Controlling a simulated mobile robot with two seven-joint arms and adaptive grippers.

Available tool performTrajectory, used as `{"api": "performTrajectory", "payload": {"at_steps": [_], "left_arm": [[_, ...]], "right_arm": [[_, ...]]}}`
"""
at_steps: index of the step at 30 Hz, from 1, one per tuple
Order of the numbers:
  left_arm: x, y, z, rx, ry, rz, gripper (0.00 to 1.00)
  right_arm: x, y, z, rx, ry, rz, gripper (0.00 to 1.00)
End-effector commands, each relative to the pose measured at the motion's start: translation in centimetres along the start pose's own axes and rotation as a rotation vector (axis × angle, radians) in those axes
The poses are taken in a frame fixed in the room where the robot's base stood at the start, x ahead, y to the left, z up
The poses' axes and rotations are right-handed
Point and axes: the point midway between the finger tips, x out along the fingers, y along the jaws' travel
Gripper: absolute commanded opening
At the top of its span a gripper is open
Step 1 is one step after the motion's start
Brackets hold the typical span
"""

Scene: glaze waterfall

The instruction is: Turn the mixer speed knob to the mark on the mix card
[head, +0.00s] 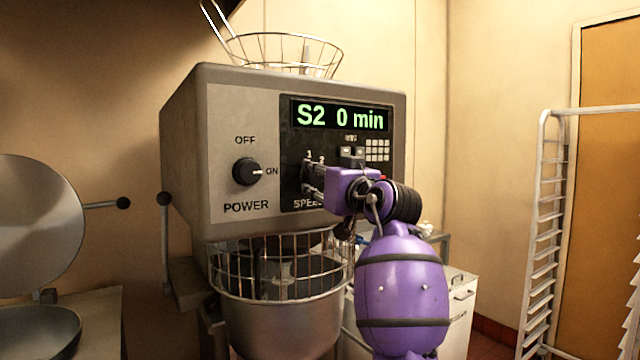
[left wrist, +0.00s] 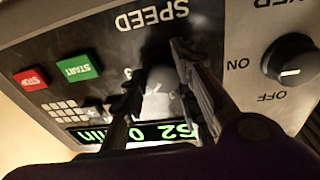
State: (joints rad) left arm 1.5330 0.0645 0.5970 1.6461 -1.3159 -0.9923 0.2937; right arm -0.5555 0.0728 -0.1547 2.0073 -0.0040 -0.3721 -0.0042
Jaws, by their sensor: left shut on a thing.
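The mixer (head: 183,150) stands in the middle of the head view. Its green display (head: 341,117) reads "S2 0 min". My left gripper (head: 306,173) is at the control panel (head: 290,140) over the "SPEED" label and hides the speed knob in the head view. In the left wrist view the fingers of my left gripper (left wrist: 156,62) are on either side of the speed knob (left wrist: 158,95), shut on it. I see no mix card. My right gripper is not in view.
The power knob (head: 246,171) left of my gripper points to ON. Green START (left wrist: 79,66) and red STOP (left wrist: 31,79) buttons are close by. A wire guard and bowl (head: 285,320) are below the panel. A rack (head: 545,210) stands at right.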

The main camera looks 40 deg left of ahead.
Motion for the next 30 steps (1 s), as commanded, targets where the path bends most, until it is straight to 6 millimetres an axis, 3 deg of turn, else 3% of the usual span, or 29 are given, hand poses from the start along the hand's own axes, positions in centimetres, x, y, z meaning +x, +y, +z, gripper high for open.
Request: {"api": "performTrajectory", "payload": {"at_steps": [16,17,19,30], "left_arm": [[-0.22,0.34,-0.8,-0.033,0.016,0.008,0.02],[-0.22,0.34,-0.81,-0.033,0.016,0.008,0.31],[-0.22,0.32,-0.84,-0.033,0.017,0.008,0.4],[-0.13,0.13,-0.56,-0.03,0.012,0.002,0.42]], "right_arm": [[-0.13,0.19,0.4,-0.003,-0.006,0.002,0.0],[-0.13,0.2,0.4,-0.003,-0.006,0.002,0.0],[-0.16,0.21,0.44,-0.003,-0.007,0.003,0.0],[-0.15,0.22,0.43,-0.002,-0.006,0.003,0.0]]}}
